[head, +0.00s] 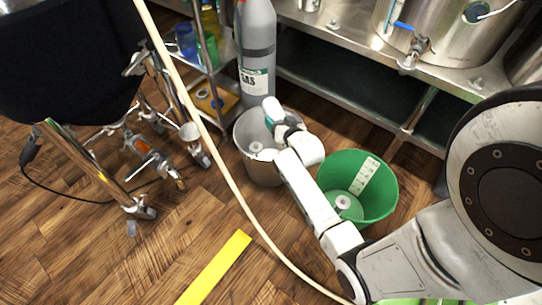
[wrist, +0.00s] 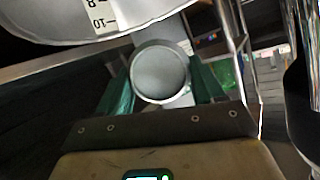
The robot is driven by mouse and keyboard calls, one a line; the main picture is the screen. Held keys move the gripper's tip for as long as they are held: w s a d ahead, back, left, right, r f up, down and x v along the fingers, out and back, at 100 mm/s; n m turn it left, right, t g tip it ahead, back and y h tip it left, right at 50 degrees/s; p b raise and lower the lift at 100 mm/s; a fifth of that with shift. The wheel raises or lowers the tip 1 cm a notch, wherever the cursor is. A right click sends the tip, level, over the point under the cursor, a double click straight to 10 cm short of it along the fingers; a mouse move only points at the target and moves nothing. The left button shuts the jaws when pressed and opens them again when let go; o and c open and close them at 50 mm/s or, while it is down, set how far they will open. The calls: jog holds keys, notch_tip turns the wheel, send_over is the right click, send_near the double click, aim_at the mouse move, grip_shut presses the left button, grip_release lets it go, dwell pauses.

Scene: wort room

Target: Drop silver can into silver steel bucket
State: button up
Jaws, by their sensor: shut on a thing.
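The silver can shows in the wrist view as a round grey end (wrist: 160,73) with a bright rim. My gripper (wrist: 161,88) is shut on it, a green finger on each side. In the head view my gripper (head: 271,116) is over the silver steel bucket (head: 246,138), near its upper right rim. The can is hard to make out there. The bucket stands upright on the floor, and my gripper and arm hide part of its opening. A pale wall with scale marks (wrist: 60,25) fills the top left of the wrist view, likely the bucket.
A green bucket (head: 330,177) stands to the right, partly behind my arm. A grey gas cylinder (head: 257,50) stands behind the silver bucket. A pale hose (head: 225,140) crosses in front. A wheeled metal stand (head: 110,190) is left. Wooden floor is open at lower left, with yellow tape (head: 217,267).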

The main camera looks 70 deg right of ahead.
jog(key=o, duration=1.1)
jog(key=p+v, duration=0.4)
jog(key=v, duration=0.6)
jog(key=shift+s+a+r+p, duration=0.1)
jog(key=shift+s+a+p, duration=0.2)
jog(key=shift+p, duration=0.1)
